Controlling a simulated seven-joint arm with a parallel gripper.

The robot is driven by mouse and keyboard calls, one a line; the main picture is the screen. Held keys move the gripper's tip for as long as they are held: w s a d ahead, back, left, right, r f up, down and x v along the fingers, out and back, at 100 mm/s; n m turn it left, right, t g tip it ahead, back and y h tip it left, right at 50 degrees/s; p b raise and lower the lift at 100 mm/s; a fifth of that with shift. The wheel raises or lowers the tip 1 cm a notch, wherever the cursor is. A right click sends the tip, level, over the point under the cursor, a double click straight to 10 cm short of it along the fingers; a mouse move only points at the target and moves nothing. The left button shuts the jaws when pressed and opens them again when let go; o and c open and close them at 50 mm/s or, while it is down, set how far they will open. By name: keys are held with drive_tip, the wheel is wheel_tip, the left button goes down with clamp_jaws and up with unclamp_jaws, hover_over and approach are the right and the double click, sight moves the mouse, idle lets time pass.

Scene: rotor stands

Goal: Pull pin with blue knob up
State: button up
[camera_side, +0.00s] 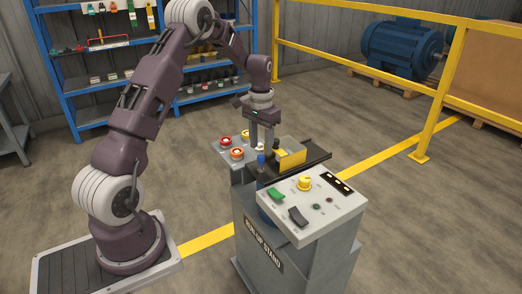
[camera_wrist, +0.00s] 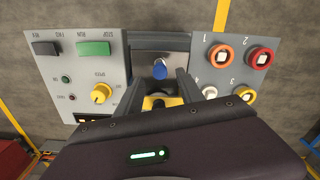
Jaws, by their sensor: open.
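The pin's blue knob (camera_side: 261,158) stands upright on the dark plate behind the control panel of the grey stand. It also shows in the wrist view (camera_wrist: 160,70), on a bare metal plate. My gripper (camera_side: 261,147) points straight down with its fingers apart, and the knob is just below the fingertips. In the wrist view my gripper (camera_wrist: 161,77) has one finger on each side of the knob in the picture. No contact with the knob is visible. The pin's shaft below the knob is mostly hidden.
A yellow block (camera_side: 291,154) stands close to the right of the fingers. The control panel (camera_side: 327,211) carries a green switch, a dark switch and a yellow dial (camera_wrist: 101,93). A second panel (camera_wrist: 221,83) with several numbered buttons lies on the other side. A yellow railing (camera_side: 440,90) stands behind.

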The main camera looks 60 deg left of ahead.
sight(261, 156)
wheel_tip(261, 156, up, 4)
drive_tip(key=shift+r, duration=0.25)
drive_tip(key=shift+d+r, duration=0.15)
drive_tip(key=shift+r, duration=0.05)
drive_tip(key=s+d+r+m+t, duration=0.1)
drive_tip(key=s+d+r, duration=0.4)
drive_tip(key=d+r, duration=0.25)
drive_tip(key=s+d+r+m+t, duration=0.1)
drive_tip(key=s+d+r+t, duration=0.1)
drive_tip(key=s+d+r, duration=0.4)
drive_tip(key=s+d+t, duration=0.1)
drive_tip(key=s+d, duration=0.4)
drive_tip(key=s, duration=0.2)
drive_tip(key=s+d+m+t, duration=0.1)
drive_tip(key=s+d, duration=0.5)
drive_tip(key=s, duration=0.2)
drive_tip(key=shift+s+r+t, duration=0.25)
drive_tip(key=shift+s+t, duration=0.05)
